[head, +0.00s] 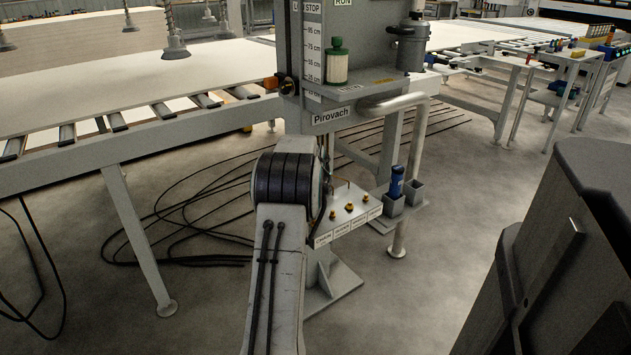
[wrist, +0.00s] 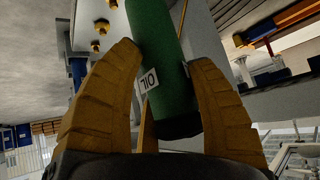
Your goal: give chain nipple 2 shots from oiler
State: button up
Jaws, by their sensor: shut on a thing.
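The oiler (wrist: 178,100), a green bottle with a white OIL label, sits between the yellow fingers of my gripper (wrist: 164,55) in the wrist view. The gripper is shut on it, and the bottle looks tilted. Its tip is out of the picture at the top. Brass nipples (head: 349,208) stand on a light plate with small labels along its front edge in the head view. Nipples also show at the upper left of the wrist view (wrist: 101,27), apart from the bottle. The labels are too small to read surely. My arm hides the gripper and oiler in the head view.
A blue bottle (head: 397,182) stands in a grey holder right of the plate. The grey Pirovach column (head: 350,110) rises behind, with a green-capped jar (head: 337,62) on its shelf. A bent pipe (head: 395,104) is close by. Black cables (head: 190,225) lie on the floor.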

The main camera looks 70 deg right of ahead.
jog(key=shift+f, duration=0.25)
jog(key=shift+r, duration=0.2)
dwell(0.3)
jog(key=shift+r, duration=0.5)
dwell(0.3)
jog(key=shift+r+p, duration=2.15)
jog(key=shift+r, duration=0.3)
